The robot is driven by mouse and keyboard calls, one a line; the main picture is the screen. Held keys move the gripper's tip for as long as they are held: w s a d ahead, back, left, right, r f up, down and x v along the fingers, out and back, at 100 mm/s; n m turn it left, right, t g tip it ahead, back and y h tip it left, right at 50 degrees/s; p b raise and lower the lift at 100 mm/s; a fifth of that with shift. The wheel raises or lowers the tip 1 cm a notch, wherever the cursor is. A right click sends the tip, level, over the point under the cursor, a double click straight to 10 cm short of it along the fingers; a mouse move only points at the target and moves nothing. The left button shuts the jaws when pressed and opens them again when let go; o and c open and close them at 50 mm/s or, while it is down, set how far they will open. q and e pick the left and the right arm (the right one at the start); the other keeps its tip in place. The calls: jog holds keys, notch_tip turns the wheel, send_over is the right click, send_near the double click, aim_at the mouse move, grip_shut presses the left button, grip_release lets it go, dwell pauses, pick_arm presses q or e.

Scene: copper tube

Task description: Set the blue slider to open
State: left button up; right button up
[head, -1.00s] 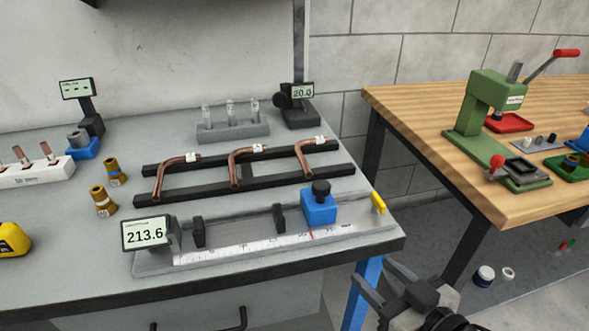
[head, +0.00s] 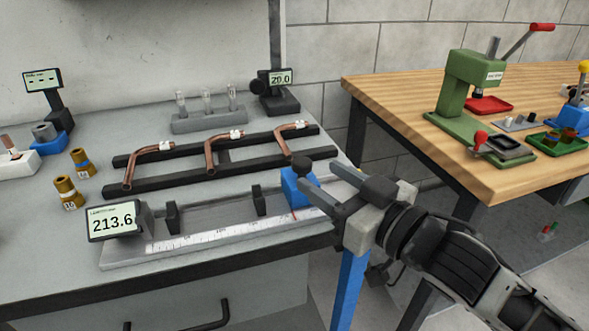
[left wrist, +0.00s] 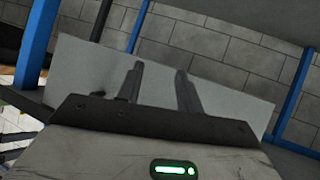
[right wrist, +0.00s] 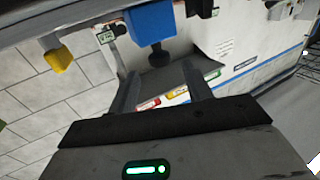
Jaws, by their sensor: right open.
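The blue slider (head: 288,188) sits near the right end of the grey ruler fixture (head: 170,247) on the bench; its black knob (head: 301,164) is partly beside my fingers. My left gripper (left wrist: 160,78) is open and empty, facing a grey panel away from the slider.
A black rack (head: 215,165) with bent copper tubes lies behind the fixture. A yellow end piece (right wrist: 60,60) shows beside the slider in the right wrist view. A wooden bench (head: 400,100) with a green press (head: 462,85) stands to the right.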

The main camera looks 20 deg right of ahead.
aim_at(296, 160)
jog(key=p+x, duration=0.1)
jog(key=x, duration=0.6)
jog(key=shift+w+a, duration=0.15)
jog(key=shift+w, duration=0.2)
pick_arm(q)
jog(key=shift+s+a+r, duration=0.1)
jog(key=shift+r, duration=0.1)
jog(key=shift+r, duration=0.1)
